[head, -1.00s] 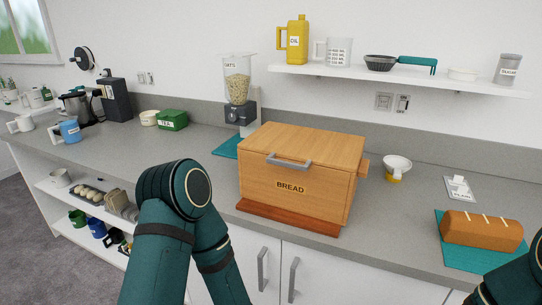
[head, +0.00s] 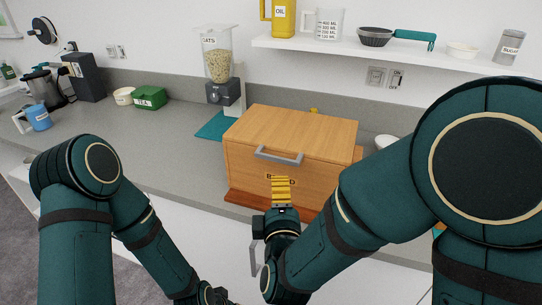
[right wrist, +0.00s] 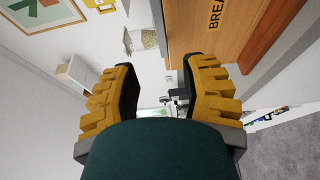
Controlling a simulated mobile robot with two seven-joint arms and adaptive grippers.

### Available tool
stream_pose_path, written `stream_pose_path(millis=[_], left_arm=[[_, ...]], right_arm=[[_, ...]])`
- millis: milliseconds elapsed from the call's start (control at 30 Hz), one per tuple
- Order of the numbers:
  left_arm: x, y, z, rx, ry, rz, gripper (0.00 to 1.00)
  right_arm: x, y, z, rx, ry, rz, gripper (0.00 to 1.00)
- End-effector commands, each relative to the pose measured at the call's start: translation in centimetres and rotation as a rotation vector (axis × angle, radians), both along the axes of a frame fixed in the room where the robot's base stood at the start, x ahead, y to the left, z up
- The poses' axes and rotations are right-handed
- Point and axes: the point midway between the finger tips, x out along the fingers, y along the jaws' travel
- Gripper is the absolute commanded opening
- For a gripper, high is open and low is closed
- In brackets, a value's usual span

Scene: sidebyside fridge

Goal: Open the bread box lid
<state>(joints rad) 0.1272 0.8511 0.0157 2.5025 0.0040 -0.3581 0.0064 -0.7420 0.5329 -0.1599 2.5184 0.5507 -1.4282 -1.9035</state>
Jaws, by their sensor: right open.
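The wooden bread box (head: 240,160) stands on the counter with its lid (head: 300,122) shut. A grey bar handle (head: 278,156) is at the top of its front. My right gripper (head: 281,182) is in front of the box, below the handle, and covers part of the BREAD label. In the right wrist view its yellow fingers (right wrist: 160,85) are spread apart with nothing between them. The box front (right wrist: 225,40) shows at the upper right there, beside the fingers. My left arm runs down to the bottom edge in the head view; its fingers do not show.
An oats dispenser (head: 218,65) on a teal mat (head: 212,130) and a green tea box (head: 148,97) stand left of the bread box. A wall shelf (head: 400,57) hangs above. A white cup (head: 385,141) is right of the box, near my right arm. The front-left counter is clear.

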Motion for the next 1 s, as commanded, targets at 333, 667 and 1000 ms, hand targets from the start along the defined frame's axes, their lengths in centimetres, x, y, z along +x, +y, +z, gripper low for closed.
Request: stream_pose_path(millis=[333, 667, 1000], left_arm=[[0.0, 0.0, -0.1, 0.000, 0.001, 0.000, 0.47], [0.0, 0.0, -0.2, 0.000, 0.001, -0.001, 0.47], [0.0, 0.0, -0.2, 0.000, 0.001, -0.001, 0.47]], right_arm=[[6.7, 0.3, -0.1, 0.002, 0.000, -0.003, 0.44], [11.5, 0.6, 0.0, 0.002, 0.001, 0.000, 0.44], [12.5, 0.7, 0.0, 0.001, 0.001, 0.002, 0.44]])
